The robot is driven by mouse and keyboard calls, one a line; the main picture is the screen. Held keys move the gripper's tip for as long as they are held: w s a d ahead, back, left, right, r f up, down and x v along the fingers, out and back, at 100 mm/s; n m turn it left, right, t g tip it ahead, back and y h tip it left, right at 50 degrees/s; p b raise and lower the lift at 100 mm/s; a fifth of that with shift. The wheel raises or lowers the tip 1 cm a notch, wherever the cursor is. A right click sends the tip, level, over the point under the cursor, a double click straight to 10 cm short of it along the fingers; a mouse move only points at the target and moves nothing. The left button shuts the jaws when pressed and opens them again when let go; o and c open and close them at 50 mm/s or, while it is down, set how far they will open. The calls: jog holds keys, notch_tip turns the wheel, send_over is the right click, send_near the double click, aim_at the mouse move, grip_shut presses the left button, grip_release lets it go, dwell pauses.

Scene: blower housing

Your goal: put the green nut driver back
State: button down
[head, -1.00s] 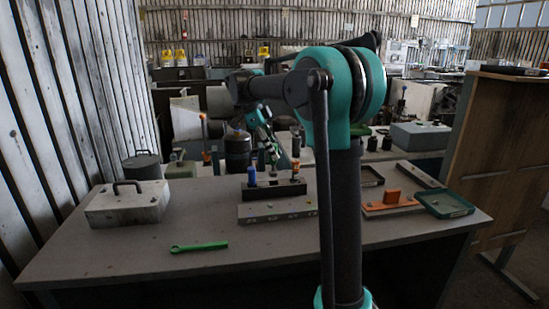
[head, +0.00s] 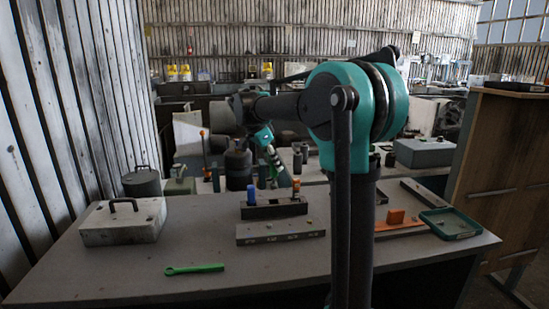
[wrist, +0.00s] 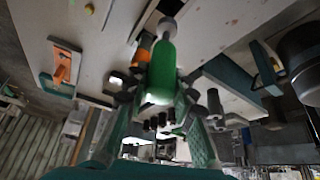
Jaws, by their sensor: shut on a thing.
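The green nut driver (wrist: 163,72) has a green handle and a pale shaft end pointing to the top of the wrist view. My gripper (wrist: 157,92) is shut on its handle. In the head view my gripper (head: 271,158) is held in the air above and behind a dark tool rack (head: 273,211) on the bench; the driver is too small there to make out clearly. The rack holds a blue-handled tool (head: 252,195) at its left and an orange-handled tool (head: 296,187) at its right, with a gap between them.
A grey labelled block (head: 280,233) lies in front of the rack. A green wrench (head: 195,269) lies near the front edge. A pale case (head: 123,222) stands at left. An orange block (head: 396,216) and green tray (head: 450,222) are at right. The left front bench is mostly clear.

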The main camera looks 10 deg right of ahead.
aim_at(274, 184)
jog(key=shift+f, duration=2.35)
jog(key=shift+f, duration=0.6)
jog(key=shift+f, duration=0.35)
jog(key=shift+f, duration=0.9)
jog(key=shift+f, duration=0.35)
jog(key=shift+f, duration=0.2)
jog(key=shift+f, duration=0.35)
jog(key=shift+f, duration=0.1)
